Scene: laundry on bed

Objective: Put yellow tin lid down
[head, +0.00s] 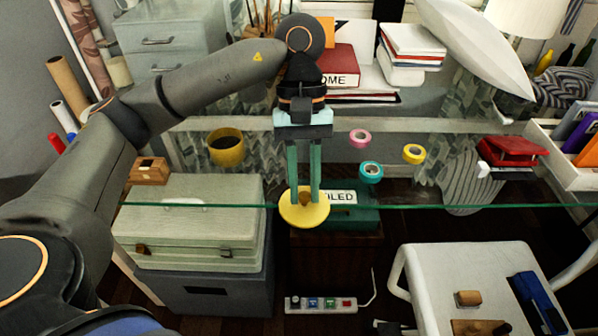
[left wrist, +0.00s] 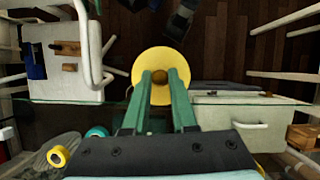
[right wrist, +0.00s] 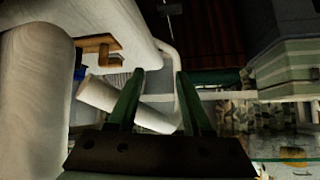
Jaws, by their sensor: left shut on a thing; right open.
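The yellow tin lid (head: 304,213) is a round disc with a brown knob (head: 305,198). My left gripper (head: 304,200) is shut on the knob, and the lid hangs beneath the fingertips at the front edge of the glass shelf. In the left wrist view the lid (left wrist: 160,58) shows beyond the fingertips, with the knob between them. Whether the lid touches anything is not clear. A yellow tin (head: 227,147), open and dark inside, stands to the left on the glass. My right gripper (right wrist: 153,73) is open and empty in the right wrist view; it is not seen in the head view.
Tape rolls in pink (head: 360,138), teal (head: 370,172) and yellow (head: 413,153) lie right of my left gripper on the glass shelf (head: 480,206). A red stapler-like object (head: 512,151) lies farther right. A pale green case (head: 190,220) and a white chair (head: 470,270) are below.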

